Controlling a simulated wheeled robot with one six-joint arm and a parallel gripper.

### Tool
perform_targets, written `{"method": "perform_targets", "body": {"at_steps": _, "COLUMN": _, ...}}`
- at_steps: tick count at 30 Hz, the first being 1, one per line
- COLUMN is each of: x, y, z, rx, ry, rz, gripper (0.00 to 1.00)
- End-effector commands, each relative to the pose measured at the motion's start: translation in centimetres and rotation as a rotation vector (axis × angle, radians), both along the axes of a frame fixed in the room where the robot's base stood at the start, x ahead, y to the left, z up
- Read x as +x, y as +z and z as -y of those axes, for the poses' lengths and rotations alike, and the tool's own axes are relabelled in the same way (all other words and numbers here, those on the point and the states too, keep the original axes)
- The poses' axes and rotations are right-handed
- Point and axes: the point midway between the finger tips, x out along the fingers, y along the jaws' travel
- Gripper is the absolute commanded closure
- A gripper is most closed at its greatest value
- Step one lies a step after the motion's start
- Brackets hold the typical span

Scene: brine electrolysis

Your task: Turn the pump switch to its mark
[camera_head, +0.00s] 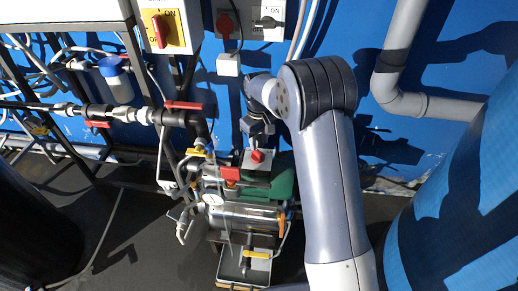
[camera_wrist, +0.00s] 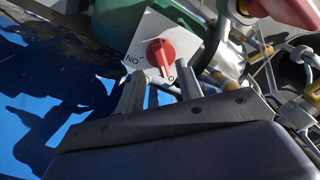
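The pump switch is a red knob (camera_head: 257,156) on a white plate above the green and steel pump (camera_head: 283,183). In the wrist view the red knob (camera_wrist: 160,53) shows beyond my fingertips, with "ON" printed to its left and a partly visible "O" mark below it. Its ridge runs roughly up and down in that view. My gripper (camera_head: 258,130) is just above the switch in the head view. In the wrist view my gripper (camera_wrist: 160,84) is open, with its two grey fingers apart and nothing between them. The fingers appear short of the knob.
Pipes with red-handled valves (camera_head: 183,105) lie left of the pump. A large blue tank (camera_head: 455,205) stands at the right.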

Motion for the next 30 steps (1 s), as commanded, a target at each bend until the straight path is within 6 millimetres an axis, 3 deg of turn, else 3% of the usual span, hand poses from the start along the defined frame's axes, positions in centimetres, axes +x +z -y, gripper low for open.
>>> {"method": "perform_targets", "body": {"at_steps": 6, "x": 0.0, "y": 3.6, "z": 0.0, "rx": 0.000, "ry": 0.000, "rz": 0.002, "gripper": 0.65}}
{"method": "perform_targets", "body": {"at_steps": 12, "x": 0.0, "y": 4.6, "z": 0.0, "rx": 0.000, "ry": 0.000, "rz": 0.000, "gripper": 0.65}}
{"method": "perform_targets", "body": {"at_steps": 23, "x": 0.0, "y": 4.2, "z": 0.0, "rx": 0.000, "ry": 0.000, "rz": -0.002, "gripper": 0.65}}
{"method": "perform_targets", "body": {"at_steps": 30, "x": -0.1, "y": 0.9, "z": 0.0, "rx": -0.001, "ry": 0.000, "rz": -0.005, "gripper": 0.65}}
